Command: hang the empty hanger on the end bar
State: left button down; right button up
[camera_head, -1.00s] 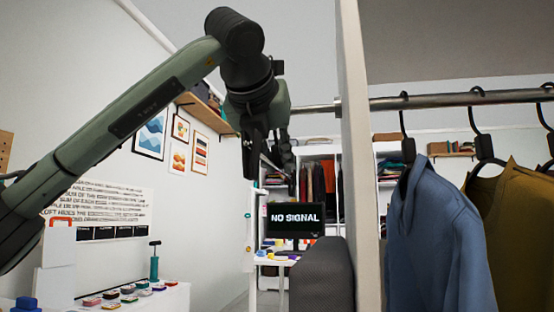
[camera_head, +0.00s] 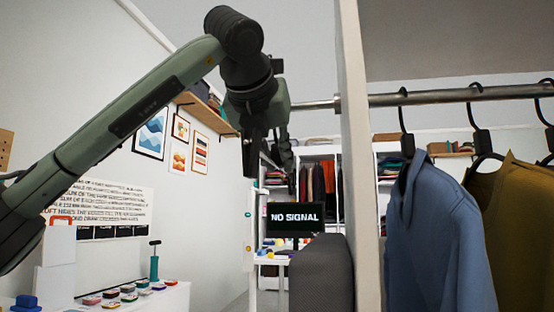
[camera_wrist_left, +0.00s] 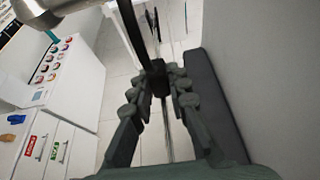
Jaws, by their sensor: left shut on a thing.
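The end bar (camera_head: 318,105) is a short metal rod that sticks out left from the white wardrobe side panel. In the left wrist view its rounded metal end (camera_wrist_left: 48,10) shows at the top left. My left gripper (camera_head: 268,158) hangs below and left of the bar's end in the head view. In the left wrist view the gripper (camera_wrist_left: 158,78) is shut on the black hanger (camera_wrist_left: 132,32), whose dark curved part rises from between the fingers toward the top edge. The bar and the hanger appear apart there. In the head view I cannot make out the hanger clearly. My right gripper is not in view.
The white side panel (camera_head: 360,190) stands just right of the end bar. Beyond it, a blue shirt (camera_head: 435,235) and an olive shirt (camera_head: 520,220) hang on the main rail (camera_head: 450,96). A dark grey padded block (camera_head: 322,275) stands below. A white table with small items is at lower left.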

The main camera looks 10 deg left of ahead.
pick_arm(q)
jog(key=shift+f, duration=0.2)
jog(key=c, duration=1.4)
grip_release()
jog(key=v, duration=1.2)
jog(key=shift+r, duration=0.1)
